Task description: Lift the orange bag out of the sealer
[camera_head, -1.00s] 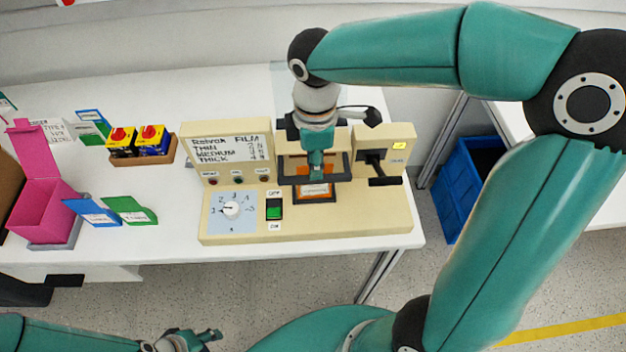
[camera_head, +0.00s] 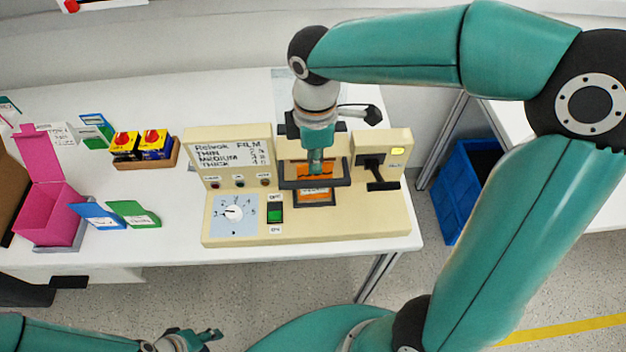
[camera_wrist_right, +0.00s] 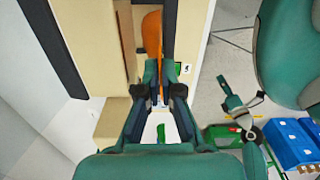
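The cream sealer (camera_head: 340,230) stands near the table's front edge, with a numbered dial (camera_head: 234,212) and a green switch (camera_head: 275,213) on its front. The orange bag (camera_head: 314,197) sits upright in the sealer's dark frame (camera_head: 343,183); it also shows in the right wrist view (camera_wrist_right: 153,35). My right gripper (camera_head: 316,168) points down over the frame. In the wrist view its fingers (camera_wrist_right: 159,78) are close together with the bag's edge between them. My left gripper (camera_head: 205,338) is empty, low in front of the table, its fingers apart.
A pink box (camera_head: 45,215), blue and green cards (camera_head: 132,214) and a tray of yellow-and-red switches (camera_head: 145,150) stand left of the sealer. A black lever (camera_head: 380,178) is at its right. A blue crate (camera_head: 455,190) is on the floor.

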